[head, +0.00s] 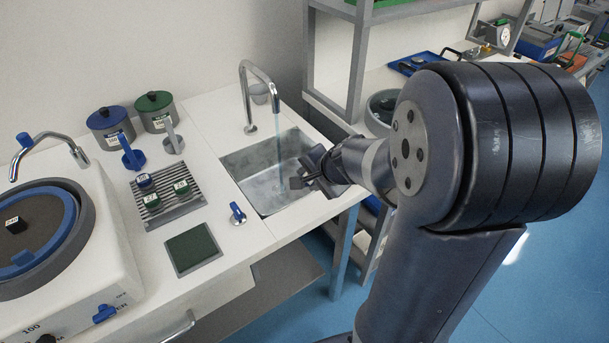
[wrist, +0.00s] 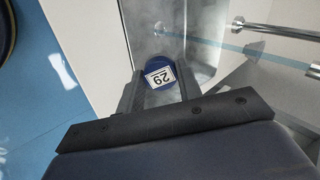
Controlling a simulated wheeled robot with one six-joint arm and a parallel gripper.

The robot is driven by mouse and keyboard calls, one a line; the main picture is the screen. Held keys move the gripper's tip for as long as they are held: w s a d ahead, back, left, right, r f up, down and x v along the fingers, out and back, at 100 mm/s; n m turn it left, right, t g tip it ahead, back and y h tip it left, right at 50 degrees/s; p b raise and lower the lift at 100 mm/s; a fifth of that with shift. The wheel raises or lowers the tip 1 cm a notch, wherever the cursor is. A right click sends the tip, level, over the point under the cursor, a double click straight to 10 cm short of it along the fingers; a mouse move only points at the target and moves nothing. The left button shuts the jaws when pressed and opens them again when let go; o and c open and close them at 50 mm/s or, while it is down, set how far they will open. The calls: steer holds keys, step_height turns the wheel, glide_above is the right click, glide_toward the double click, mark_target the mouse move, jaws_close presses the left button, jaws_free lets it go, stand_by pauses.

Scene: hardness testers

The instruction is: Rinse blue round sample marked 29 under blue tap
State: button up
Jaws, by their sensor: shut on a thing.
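My gripper (head: 303,176) reaches in over the right side of the steel sink (head: 240,168). In the wrist view its fingers (wrist: 158,92) are shut on a round blue sample (wrist: 158,72) with a white label reading 29. I cannot make out the sample in the head view. The curved chrome tap (head: 258,72) behind the sink is running. Its thin bluish stream (head: 278,140) falls into the basin, left of my gripper in the head view. In the wrist view the stream (wrist: 235,48) passes beyond the sample, seemingly apart from it. The blue tap handle (head: 238,212) stands at the sink's front left.
A ribbed rack (head: 166,206) left of the sink holds several marked samples. A dark green pad (head: 193,248) lies in front of it. Blue (head: 110,128) and green (head: 155,111) lidded pots stand behind. A shelf frame (head: 352,70) rises to the right of the sink.

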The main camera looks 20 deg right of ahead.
steer(key=w+a+p, duration=0.3)
steer(key=w+p, duration=0.2)
steer(key=w, duration=0.6)
steer(key=shift+w+a, duration=0.2)
steer(key=shift+a, duration=0.15)
stand_by(3.0)
steer(key=shift+s+d+r+b, duration=0.35)
steer(key=shift+s+d+b, duration=0.2)
steer(key=shift+s, duration=1.05)
steer(key=shift+s+d+r+b, duration=0.3)
steer(key=shift+s+d+b, duration=0.2)
steer(key=shift+s, duration=1.1)
steer(key=shift+s+d+r+b, duration=0.35)
steer(key=shift+s+d+b, duration=0.2)
steer(key=shift+s, duration=1.05)
